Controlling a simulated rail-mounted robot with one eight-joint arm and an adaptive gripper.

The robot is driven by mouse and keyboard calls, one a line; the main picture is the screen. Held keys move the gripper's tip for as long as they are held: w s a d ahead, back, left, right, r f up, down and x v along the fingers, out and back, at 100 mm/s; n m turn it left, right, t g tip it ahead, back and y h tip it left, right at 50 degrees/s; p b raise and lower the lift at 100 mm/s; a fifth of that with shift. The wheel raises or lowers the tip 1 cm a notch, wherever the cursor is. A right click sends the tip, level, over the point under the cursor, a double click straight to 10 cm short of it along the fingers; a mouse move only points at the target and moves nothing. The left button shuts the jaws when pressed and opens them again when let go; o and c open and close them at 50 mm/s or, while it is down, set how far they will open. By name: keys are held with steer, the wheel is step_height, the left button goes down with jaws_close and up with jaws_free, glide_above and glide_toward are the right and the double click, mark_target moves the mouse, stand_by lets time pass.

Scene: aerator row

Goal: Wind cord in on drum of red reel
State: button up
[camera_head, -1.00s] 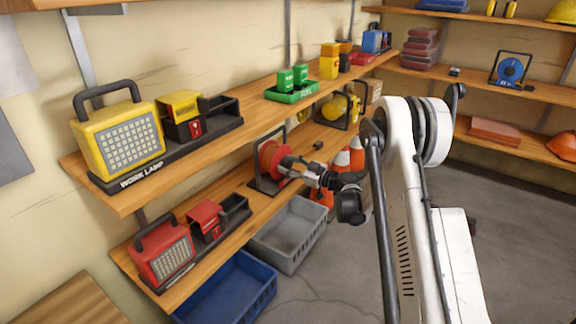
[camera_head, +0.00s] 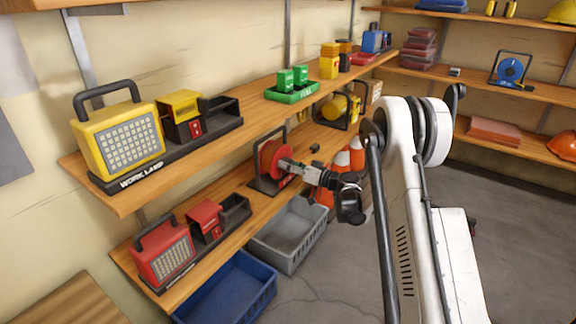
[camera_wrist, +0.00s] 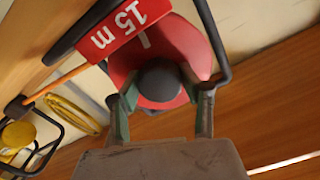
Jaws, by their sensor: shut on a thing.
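The red reel (camera_head: 267,156) stands in a black frame on the lower shelf in the head view. In the wrist view its red drum face (camera_wrist: 180,45) fills the upper middle, under a red "15 m" label (camera_wrist: 115,28). My gripper (camera_head: 285,165) reaches the reel's front from the right. In the wrist view my gripper (camera_wrist: 160,96) has one finger on each side of a dark round knob (camera_wrist: 158,80) on the drum and is shut on it. An orange cord (camera_wrist: 58,82) runs out to a dark end piece (camera_wrist: 15,110). Most cord on the drum is hidden.
A yellow reel (camera_head: 335,107) stands farther along the lower shelf, and orange cones (camera_head: 342,160) are beyond my gripper. A grey crate (camera_head: 290,235) and a blue crate (camera_head: 228,288) sit below. The upper shelf (camera_head: 245,122) overhangs the red reel.

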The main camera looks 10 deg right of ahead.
steer(key=m, duration=1.6)
steer(key=shift+f, duration=0.1)
steer(key=m, duration=0.6)
steer(key=shift+m, duration=0.3)
steer(key=o, duration=1.2)
steer(key=shift+c, duration=0.2)
steer(key=v, duration=1.2)
